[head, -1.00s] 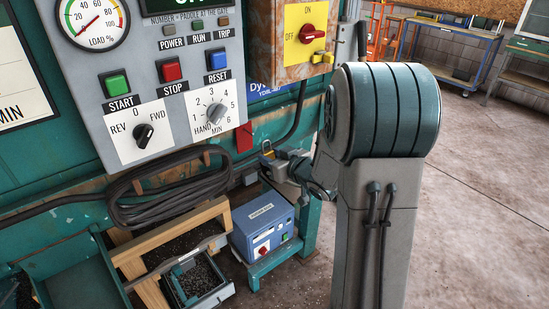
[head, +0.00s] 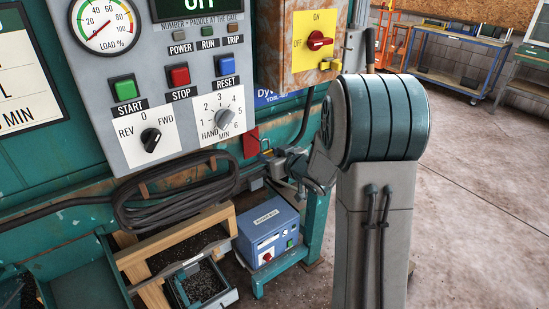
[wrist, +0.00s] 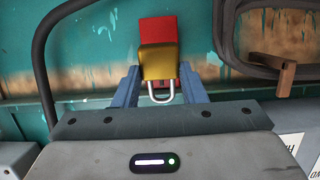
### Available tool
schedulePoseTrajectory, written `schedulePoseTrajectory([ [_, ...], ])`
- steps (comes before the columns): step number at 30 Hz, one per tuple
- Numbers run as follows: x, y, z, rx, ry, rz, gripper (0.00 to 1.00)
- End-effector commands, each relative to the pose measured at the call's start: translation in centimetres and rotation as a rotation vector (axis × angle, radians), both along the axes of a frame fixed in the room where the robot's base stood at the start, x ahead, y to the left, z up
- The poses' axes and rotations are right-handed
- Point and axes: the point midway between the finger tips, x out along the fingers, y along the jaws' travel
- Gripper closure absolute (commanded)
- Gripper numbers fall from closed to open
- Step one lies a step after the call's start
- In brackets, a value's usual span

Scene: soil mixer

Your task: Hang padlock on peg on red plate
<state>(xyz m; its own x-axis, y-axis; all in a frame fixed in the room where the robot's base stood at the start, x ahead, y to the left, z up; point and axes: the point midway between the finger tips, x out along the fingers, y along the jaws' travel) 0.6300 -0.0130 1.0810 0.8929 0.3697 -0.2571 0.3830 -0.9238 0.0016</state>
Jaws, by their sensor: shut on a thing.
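The padlock has a yellow body (wrist: 158,63) and a silver shackle. My gripper (wrist: 160,88) is shut on it, one blue-grey finger on each side. The shackle points toward the bottom of the wrist view, the side where the control panel's edge shows. The red plate (wrist: 157,28) is on the teal wall just beyond the padlock, which covers part of it. In the head view the red plate (head: 250,143) is below the control panel, and my gripper (head: 272,158) is close to its lower right. The peg is not visible. I cannot tell whether the padlock touches the plate.
A coiled black cable (head: 175,195) hangs on a wooden peg (wrist: 286,73) left of the plate in the head view. The control panel (head: 150,75) and a yellow switch plate (head: 315,40) are above. A blue box (head: 268,232) stands below. A dark cable runs down the wall beside the plate.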

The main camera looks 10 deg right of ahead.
Motion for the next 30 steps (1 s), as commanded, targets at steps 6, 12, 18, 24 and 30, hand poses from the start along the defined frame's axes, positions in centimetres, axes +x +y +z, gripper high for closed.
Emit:
schedulePoseTrajectory([
  [6,1.3,0.6,-0.1,0.000,0.000,0.002,0.88],
  [12,2.4,1.0,-0.2,-0.001,0.000,0.001,0.88],
  [18,3.3,1.4,-0.7,0.000,-0.001,0.000,0.88],
  [24,3.9,1.6,-0.9,0.001,-0.002,0.000,0.88],
  [30,4.0,1.6,-1.0,0.000,-0.001,0.000,0.88],
])
